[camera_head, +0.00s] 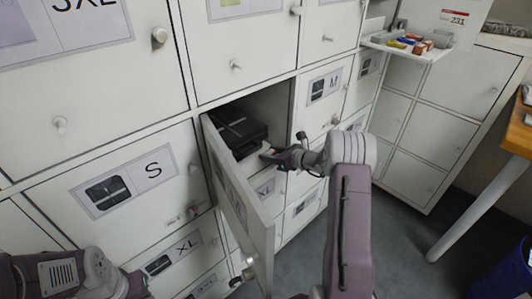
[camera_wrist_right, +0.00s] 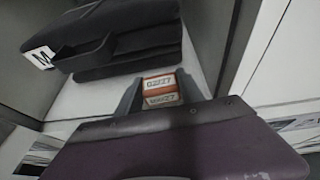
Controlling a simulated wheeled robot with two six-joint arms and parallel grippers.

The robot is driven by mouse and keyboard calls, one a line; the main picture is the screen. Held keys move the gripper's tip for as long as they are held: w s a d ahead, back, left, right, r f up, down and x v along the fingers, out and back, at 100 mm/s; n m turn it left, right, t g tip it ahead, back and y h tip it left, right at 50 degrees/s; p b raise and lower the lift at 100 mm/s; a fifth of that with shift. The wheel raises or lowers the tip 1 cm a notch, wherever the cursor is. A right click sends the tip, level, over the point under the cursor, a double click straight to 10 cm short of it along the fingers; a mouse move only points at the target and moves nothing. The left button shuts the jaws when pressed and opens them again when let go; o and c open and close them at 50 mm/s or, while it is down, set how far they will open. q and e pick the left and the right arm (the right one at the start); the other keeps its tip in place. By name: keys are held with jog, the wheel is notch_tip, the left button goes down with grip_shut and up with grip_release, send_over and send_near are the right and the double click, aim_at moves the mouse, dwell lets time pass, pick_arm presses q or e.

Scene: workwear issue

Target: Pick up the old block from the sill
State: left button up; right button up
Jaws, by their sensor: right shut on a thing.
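A small orange-and-white block (camera_wrist_right: 161,90) with printed digits, seemingly "02/27", sits between the fingers of my right gripper (camera_wrist_right: 160,92) in the right wrist view. The gripper is shut on it, at the pale front sill (camera_wrist_right: 102,84) of an open compartment. I cannot tell whether the block still touches the sill. In the head view my right gripper (camera_head: 271,155) reaches to the compartment's front edge, and the block there is too small to make out. My left arm shows at the lower left, but its gripper is out of view.
Dark folded workwear (camera_head: 237,130) lies in the open compartment behind the block. Its white door (camera_head: 238,200) swings out left of my right gripper. Closed lockers surround it. A shelf (camera_head: 405,48) with small coloured blocks is at upper right; a wooden table (camera_head: 519,132) stands at right.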

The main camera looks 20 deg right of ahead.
jog(key=s+d, duration=0.3)
jog(key=s, duration=0.4)
jog(key=s+d, duration=0.3)
jog(key=s, duration=0.4)
jog(key=shift+s+p, duration=0.25)
jog(key=shift+p, duration=0.2)
